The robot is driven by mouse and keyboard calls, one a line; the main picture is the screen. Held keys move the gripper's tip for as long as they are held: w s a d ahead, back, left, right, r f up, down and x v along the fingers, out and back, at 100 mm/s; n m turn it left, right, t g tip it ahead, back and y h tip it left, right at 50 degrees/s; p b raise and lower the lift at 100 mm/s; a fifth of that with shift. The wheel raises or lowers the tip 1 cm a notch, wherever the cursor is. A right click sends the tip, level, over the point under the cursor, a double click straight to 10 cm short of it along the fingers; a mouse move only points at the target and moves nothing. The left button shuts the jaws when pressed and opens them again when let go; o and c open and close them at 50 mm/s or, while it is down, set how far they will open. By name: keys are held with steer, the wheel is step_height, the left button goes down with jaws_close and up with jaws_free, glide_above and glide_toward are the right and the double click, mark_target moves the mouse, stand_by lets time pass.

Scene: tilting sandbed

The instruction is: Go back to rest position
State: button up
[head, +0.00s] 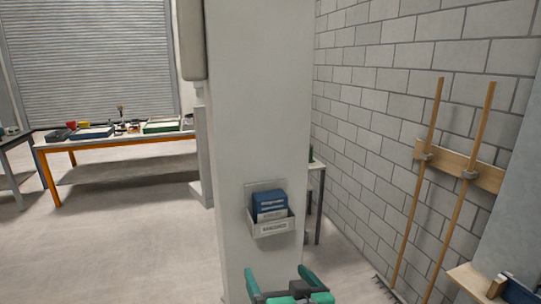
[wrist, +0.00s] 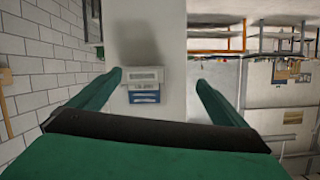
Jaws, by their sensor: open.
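My gripper (head: 288,283) shows at the bottom middle of the head view, with green fingers spread apart and nothing between them. In the wrist view my gripper (wrist: 158,80) is also open and empty. Past its fingers is a pale pillar (head: 262,110), which also shows in the wrist view (wrist: 145,30). A wall holder (head: 271,228) on the pillar carries blue and white booklets or cards (head: 268,203). The wrist view shows this holder (wrist: 146,75) between the fingers but farther off, not visibly touched.
An orange-legged table (head: 120,145) with trays and small items stands at the back left. A block wall (head: 385,110) with long-handled tools (head: 430,180) on a wooden rack is at the right. A wooden shelf (head: 475,283) is at the lower right. Open floor (head: 120,240) lies to the left.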

steer(key=s+f+m+h, duration=0.1)
steer(key=s+f, duration=0.3)
steer(key=f, duration=0.4)
steer(key=s+f+m+t+h, duration=0.15)
steer(key=s+f, duration=0.25)
steer(key=f, duration=0.4)
steer(key=s+f+m+h, duration=0.1)
steer(key=s+f, duration=0.3)
steer(key=f, duration=0.3)
steer(key=s+a+f+n, duration=0.1)
steer(key=s+f, duration=0.1)
steer(key=s, duration=1.1)
steer(key=s+f+n, duration=0.1)
steer(key=s, duration=1.3)
steer(key=shift+s+a+f+h, duration=0.15)
steer(key=shift+a+f+h, duration=0.2)
steer(key=shift+a+h, duration=0.1)
